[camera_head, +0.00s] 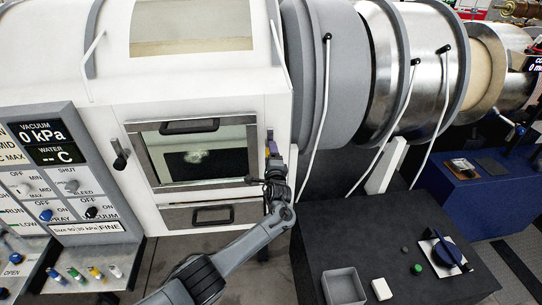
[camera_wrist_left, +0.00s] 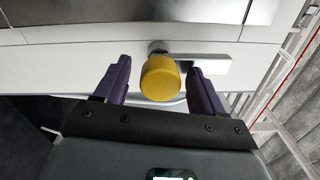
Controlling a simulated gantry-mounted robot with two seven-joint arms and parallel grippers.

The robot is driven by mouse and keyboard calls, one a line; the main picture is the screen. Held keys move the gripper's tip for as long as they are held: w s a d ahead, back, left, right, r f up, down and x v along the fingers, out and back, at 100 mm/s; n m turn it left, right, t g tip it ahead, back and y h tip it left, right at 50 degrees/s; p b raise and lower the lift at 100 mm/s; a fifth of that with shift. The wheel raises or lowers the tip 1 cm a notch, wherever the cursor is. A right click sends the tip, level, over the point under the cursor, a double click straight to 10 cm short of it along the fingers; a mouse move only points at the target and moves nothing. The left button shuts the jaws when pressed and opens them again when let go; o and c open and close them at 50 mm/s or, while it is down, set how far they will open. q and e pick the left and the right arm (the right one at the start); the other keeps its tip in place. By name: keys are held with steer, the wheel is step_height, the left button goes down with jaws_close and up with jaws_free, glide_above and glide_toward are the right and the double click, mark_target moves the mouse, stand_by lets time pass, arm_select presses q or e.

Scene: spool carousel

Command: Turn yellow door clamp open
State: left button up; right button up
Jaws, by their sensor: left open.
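The yellow door clamp (camera_wrist_left: 160,78) shows in the left wrist view as a rounded yellow knob with a grey metal bar running to the right behind it. My left gripper (camera_head: 270,152) is at the right edge of the windowed door (camera_head: 160,184) on the white machine. Its two purple fingers are open, one on each side of the yellow knob, with a visible gap on both sides. Whether the knob lies fully between the fingertips in depth I cannot tell. In the head view the gripper mostly hides the clamp. My right gripper is not in view.
A black handle (camera_head: 120,159) sits left of the door. A drawer (camera_head: 211,215) with a black handle is below it. The control panel (camera_head: 62,170) is at left. A dark bench (camera_head: 395,230) with a grey tray (camera_head: 343,286) stands at lower right.

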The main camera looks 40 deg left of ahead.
arm_select(q)
steer(key=shift+s, duration=0.1)
steer(key=v, duration=1)
steer(key=shift+s+d, duration=0.25)
stand_by(0.3)
